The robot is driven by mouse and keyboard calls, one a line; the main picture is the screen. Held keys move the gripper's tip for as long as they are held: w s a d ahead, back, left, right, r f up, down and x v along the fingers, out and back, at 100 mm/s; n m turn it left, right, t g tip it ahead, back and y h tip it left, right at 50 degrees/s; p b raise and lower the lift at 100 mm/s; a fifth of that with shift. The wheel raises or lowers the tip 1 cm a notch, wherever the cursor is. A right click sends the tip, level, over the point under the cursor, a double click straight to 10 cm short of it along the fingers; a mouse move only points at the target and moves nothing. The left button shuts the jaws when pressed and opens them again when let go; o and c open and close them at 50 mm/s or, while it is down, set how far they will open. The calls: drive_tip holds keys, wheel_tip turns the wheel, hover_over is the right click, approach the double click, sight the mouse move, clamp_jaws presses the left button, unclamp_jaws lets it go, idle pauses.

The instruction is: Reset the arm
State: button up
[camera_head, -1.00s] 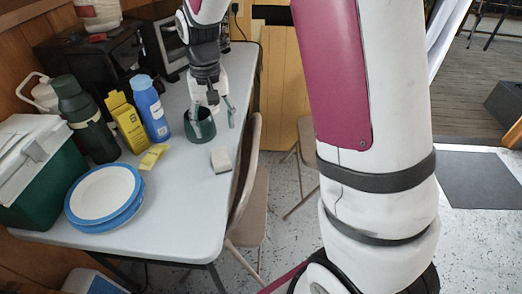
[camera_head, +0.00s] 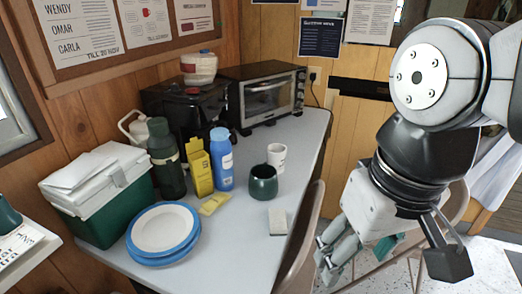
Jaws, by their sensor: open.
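My gripper (camera_head: 352,262) is at the right of the head view, beyond the table's right edge, over the floor beside a chair. It points down and left, with its fingers apart and nothing seen between them. The arm above it is bent, with its large white joint at the upper right. The dark green mug (camera_head: 263,185) stands upright on the table (camera_head: 232,255), well left of the gripper and apart from it. A white mug (camera_head: 277,156) stands just behind it.
A pale block (camera_head: 278,221) lies near the table's right edge, by a folding chair (camera_head: 303,235). Stacked blue-rimmed plates (camera_head: 163,232), a green cooler (camera_head: 100,200), a dark flask (camera_head: 167,160), a yellow box (camera_head: 200,170), a blue bottle (camera_head: 221,162) and a toaster oven (camera_head: 268,95) fill the left and back.

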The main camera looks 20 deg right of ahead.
drive_tip(key=s, duration=0.2)
drive_tip(key=shift+s+f, duration=0.3)
drive_tip(key=shift+f, duration=0.1)
wheel_tip(320, 180, up, 14)
drive_tip(key=t+p, duration=0.2)
drive_tip(key=p, duration=1)
drive_tip(key=shift+d+t, duration=0.15)
drive_tip(key=shift+t, duration=0.25)
